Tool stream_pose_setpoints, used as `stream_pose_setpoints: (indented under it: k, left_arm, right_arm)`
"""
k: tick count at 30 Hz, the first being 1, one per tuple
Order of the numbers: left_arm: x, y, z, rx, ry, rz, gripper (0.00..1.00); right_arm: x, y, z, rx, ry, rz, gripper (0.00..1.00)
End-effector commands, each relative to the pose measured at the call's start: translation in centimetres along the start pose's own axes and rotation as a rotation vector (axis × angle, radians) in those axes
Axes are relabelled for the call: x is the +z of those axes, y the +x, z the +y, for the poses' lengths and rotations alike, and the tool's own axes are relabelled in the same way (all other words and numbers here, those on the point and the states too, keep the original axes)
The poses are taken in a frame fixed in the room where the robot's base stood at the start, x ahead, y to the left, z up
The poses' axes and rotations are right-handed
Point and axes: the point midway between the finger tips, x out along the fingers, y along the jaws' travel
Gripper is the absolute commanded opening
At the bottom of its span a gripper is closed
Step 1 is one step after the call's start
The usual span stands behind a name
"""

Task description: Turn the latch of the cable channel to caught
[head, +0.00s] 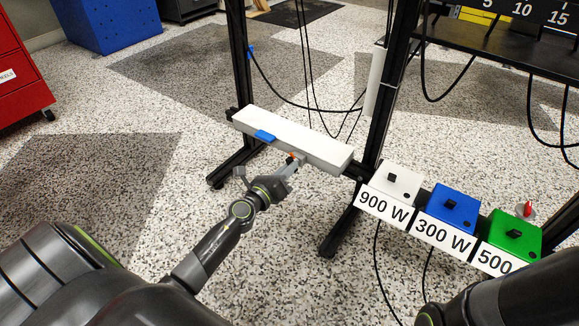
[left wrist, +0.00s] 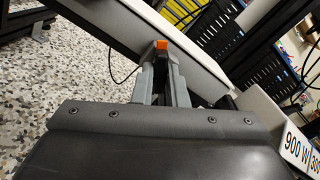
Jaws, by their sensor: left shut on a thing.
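The cable channel (head: 290,137) is a long white box fixed along the black frame, with a blue piece (head: 265,136) on its near side at the left. A small orange latch (head: 293,156) shows on its front face, right of the middle. My left gripper (head: 294,163) is at this latch and shut on it. In the left wrist view the orange tip of the latch (left wrist: 161,45) stands out between the fingers, with the white channel (left wrist: 127,28) behind. The fingers hide the rest of the latch. My right arm shows at the bottom right, but its gripper is out of view.
White (head: 395,183), blue (head: 450,204) and green (head: 513,233) switch boxes stand right of the channel, with watt labels. A red knob (head: 528,208) is behind the green one. Black cables hang behind the channel.

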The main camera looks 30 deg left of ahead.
Motion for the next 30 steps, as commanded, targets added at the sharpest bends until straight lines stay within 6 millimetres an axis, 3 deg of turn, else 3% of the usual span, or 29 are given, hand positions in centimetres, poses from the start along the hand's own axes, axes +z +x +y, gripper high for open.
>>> stream_pose_setpoints:
  k: [6, 16, 24, 25, 30]
  left_arm:
    - [-0.14, -0.08, 0.07, 0.001, 0.193, 0.002, 0.0]
    - [-0.16, -0.09, 0.08, 0.001, 0.239, 0.003, 0.0]
    - [-0.16, -0.09, 0.07, 0.0, 0.567, 0.003, 0.0]
    - [-0.14, -0.09, 0.06, 0.0, 0.568, 0.003, 0.15]
    - [-0.09, -0.06, 0.04, 0.0, 0.562, 0.002, 0.38]
  right_arm:
    - [-0.09, -0.17, 0.02, 0.0, 0.0, 0.0, 0.36]
    - [-0.11, -0.21, 0.03, 0.0, 0.0, 0.0, 0.36]
    - [-0.24, -0.47, 0.07, 0.0, 0.0, 0.0, 0.36]
    - [-0.23, -0.44, 0.06, 0.0, 0.0, 0.0, 0.36]
    - [-0.22, -0.42, 0.06, 0.0, 0.0, 0.0, 0.36]
